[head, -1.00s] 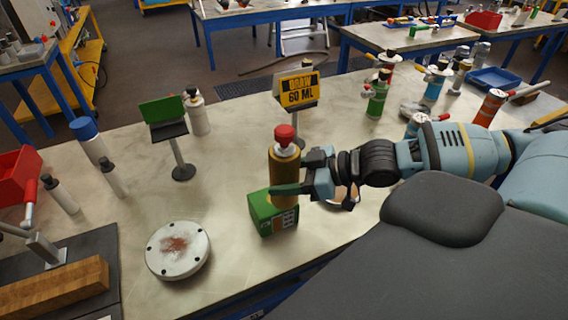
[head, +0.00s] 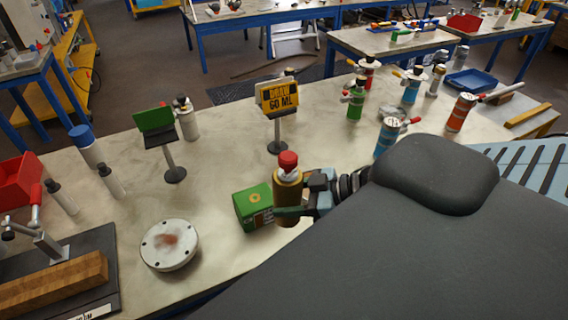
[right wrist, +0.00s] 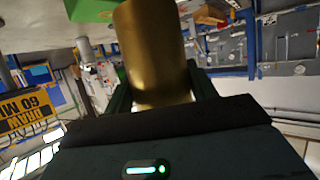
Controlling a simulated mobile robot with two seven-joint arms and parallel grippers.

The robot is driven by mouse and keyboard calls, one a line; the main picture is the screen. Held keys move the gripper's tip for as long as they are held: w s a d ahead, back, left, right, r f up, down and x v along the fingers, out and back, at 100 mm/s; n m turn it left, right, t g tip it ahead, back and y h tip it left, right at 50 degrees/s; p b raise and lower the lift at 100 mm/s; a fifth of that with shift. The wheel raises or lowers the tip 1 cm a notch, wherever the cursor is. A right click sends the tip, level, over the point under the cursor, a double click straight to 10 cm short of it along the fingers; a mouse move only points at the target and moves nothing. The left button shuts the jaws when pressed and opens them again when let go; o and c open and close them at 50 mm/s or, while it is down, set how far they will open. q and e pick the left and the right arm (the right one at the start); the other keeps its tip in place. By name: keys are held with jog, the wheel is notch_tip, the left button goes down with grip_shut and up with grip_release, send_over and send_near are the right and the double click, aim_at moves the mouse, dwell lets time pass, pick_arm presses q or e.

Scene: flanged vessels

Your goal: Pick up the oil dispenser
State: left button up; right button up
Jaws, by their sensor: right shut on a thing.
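The oil dispenser is a brass-coloured cylinder (head: 287,190) with a white collar and a red cap. My right gripper (head: 290,208) is shut on its body from the right side. The dispenser is upright in the head view, in front of and right of a green box (head: 252,207). In the right wrist view the brass body (right wrist: 152,50) fills the space between the two fingers (right wrist: 160,92). Whether its base is clear of the table is hard to tell. My left gripper is not in view.
A yellow sign reading "DRAW 60 ML" (head: 279,97) stands behind. A green sign (head: 156,122) stands to the left. A round white flange (head: 169,246) lies at front left. Several coloured bottles stand at the back right. Bare tabletop lies between the flange and signs.

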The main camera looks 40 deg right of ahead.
jog(key=shift+s+r, duration=0.2)
jog(key=shift+s, duration=1)
jog(key=shift+s, duration=0.1)
jog(key=shift+d, duration=0.1)
